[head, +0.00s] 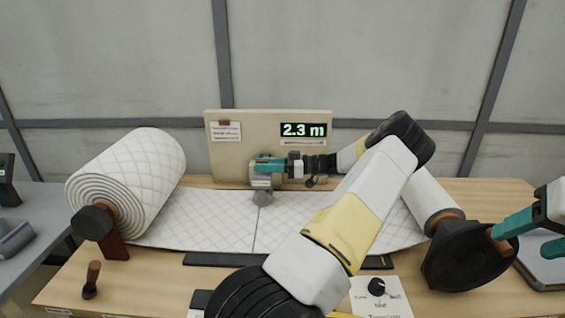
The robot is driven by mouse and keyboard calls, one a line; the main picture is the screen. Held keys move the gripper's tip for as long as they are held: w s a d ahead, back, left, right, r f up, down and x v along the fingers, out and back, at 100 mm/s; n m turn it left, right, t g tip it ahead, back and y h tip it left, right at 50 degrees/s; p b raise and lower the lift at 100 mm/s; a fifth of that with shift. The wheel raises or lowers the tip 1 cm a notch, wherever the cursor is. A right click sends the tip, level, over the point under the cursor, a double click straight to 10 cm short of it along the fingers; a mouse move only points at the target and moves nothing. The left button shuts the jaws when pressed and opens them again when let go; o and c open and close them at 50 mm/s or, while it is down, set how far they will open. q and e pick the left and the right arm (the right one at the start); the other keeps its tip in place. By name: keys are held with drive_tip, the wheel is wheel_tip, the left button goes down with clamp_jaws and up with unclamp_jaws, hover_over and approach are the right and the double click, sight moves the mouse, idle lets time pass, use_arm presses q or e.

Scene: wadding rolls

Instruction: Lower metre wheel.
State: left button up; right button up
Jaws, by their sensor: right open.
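The metre wheel (263,197) is a small grey wheel under a pale housing, at the back middle of the bench. It is over the white quilted wadding (205,218), in front of the beige panel. My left gripper (268,166) reaches in from the right, its teal fingers at the top of the wheel's housing. Whether the fingers are closed on it cannot be made out. I cannot tell whether the wheel touches the wadding. My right gripper (528,238) is open at the right edge, with one finger close to the brown handle (495,240) of a black disc (465,258).
A large wadding roll (130,180) is at the left and a smaller roll (432,205) at the right. The panel's display (303,130) reads 2.3 m. My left arm hides the middle right.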

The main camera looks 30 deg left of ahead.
use_arm(q)
drive_tip(key=v, duration=0.4)
drive_tip(key=shift+w+d, duration=0.1)
drive_tip(key=shift+d, duration=0.05)
idle(0.4)
